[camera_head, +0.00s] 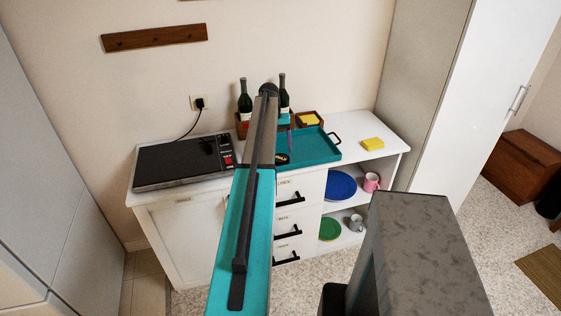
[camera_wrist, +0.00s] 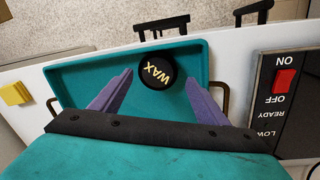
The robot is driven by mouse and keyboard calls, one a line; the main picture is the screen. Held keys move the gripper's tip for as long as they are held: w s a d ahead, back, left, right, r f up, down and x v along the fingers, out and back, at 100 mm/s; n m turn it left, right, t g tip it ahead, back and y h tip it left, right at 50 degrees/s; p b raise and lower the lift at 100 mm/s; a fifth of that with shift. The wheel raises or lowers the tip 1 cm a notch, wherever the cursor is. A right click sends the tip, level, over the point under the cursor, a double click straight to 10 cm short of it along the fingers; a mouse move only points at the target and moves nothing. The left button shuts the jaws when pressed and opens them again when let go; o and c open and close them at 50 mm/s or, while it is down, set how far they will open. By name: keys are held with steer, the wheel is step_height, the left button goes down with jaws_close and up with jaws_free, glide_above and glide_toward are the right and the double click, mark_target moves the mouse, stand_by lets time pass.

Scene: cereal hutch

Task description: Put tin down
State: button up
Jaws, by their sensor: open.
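The tin (camera_wrist: 157,71) is round and black with the word WAX on its lid. In the wrist view it lies inside the teal tray (camera_wrist: 72,70), close to the tray's long wall at the top of the picture. In the head view the tin (camera_head: 282,158) shows in the tray (camera_head: 322,157) beside my arm, which hides part of the tray. My gripper (camera_wrist: 159,78) is open and empty. Its two purple fingers are spread on either side of the tin, with a gap on each side. The exact height of the fingertips above the tray is hard to tell.
A hot plate (camera_head: 182,158) stands left of the tray. Two bottles (camera_head: 245,98) and a wooden box (camera_head: 309,119) stand behind it. A yellow block (camera_head: 372,144) lies to the right. Black-handled drawers (camera_head: 287,197) and open shelves with plates and mugs are below.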

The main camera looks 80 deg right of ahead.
mark_target(281, 158)
steer(key=shift+f, duration=0.1)
steer(key=shift+s+f+p, duration=0.25)
steer(key=shift+f+p, duration=0.55)
steer(key=shift+f, duration=0.05)
steer(key=shift+s+d+f+p, duration=0.15)
steer(key=shift+f+p, duration=0.1)
steer(key=shift+f, duration=0.55)
steer(key=shift+s+a+f+p, duration=0.1)
steer(key=shift+f+p, duration=0.15)
steer(key=shift+f, duration=0.55)
steer(key=shift+d, duration=0.1)
steer(key=c, duration=0.9)
steer(key=shift+r, duration=0.2)
steer(key=shift+c, duration=0.2)
steer(key=shift+r+b, duration=0.9)
steer(key=shift+r, duration=0.65)
steer(key=w+a+r+b, duration=0.1)
steer(key=w+a+b, duration=0.3)
steer(key=a, duration=1)
steer(key=w, duration=0.3)
steer(key=shift+w+r+b, duration=0.25)
steer(key=shift+r+b, duration=0.05)
steer(key=shift+b, duration=0.1)
